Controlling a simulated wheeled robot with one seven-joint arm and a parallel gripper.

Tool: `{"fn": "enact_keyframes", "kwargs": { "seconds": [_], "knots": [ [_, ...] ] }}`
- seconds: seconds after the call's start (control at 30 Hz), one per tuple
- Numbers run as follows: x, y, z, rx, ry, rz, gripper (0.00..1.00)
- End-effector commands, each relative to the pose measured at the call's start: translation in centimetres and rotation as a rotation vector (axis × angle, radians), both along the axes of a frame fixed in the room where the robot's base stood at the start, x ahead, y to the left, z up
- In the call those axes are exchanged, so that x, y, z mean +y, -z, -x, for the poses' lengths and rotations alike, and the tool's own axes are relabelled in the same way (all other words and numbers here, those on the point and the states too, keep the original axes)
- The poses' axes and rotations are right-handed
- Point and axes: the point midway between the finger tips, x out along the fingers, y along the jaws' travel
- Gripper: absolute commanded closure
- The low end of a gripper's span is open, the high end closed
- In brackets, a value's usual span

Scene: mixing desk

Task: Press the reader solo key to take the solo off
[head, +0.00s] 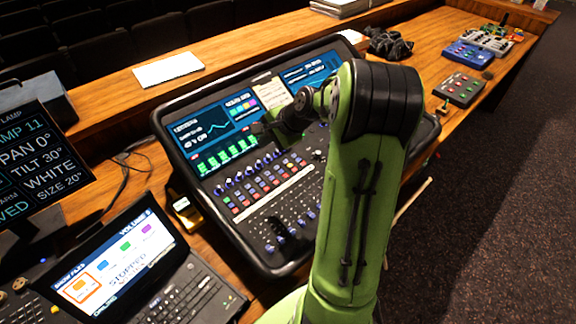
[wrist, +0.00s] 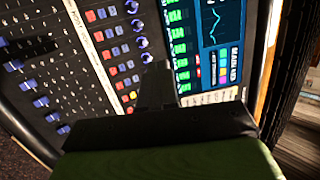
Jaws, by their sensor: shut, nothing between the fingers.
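The mixing desk (head: 160,135) stands on the wooden counter, with two screens at its back and rows of coloured keys, knobs and faders in front. In the wrist view, rows of red and blue keys (wrist: 108,35) run beside a pale label strip, and a yellow key (wrist: 132,95) lies left of my gripper (wrist: 158,68). The labels are too small to read, so I cannot tell which key is the reader solo. My gripper (head: 260,131) is shut and empty, over the desk near the left screen's lower right. My arm hides part of the desk's right side.
A laptop (head: 125,255) stands at the front left, with a lamp display (head: 38,160) behind it. White paper (head: 168,69) lies on the back ledge. A dark cable bundle (head: 388,44) and small control boxes (head: 460,88) are on the counter to the right.

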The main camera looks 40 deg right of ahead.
Motion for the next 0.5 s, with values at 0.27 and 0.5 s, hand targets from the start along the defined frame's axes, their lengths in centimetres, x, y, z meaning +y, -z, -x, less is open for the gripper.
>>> {"fn": "enact_keyframes", "kwargs": {
  "seconds": [0.27,0.5],
  "knots": [
    [-9.3,5.8,-0.4,-0.102,0.383,-0.358,1.0],
    [-10.6,6.4,-0.2,-0.123,0.44,-0.414,1.0]
  ]
}}
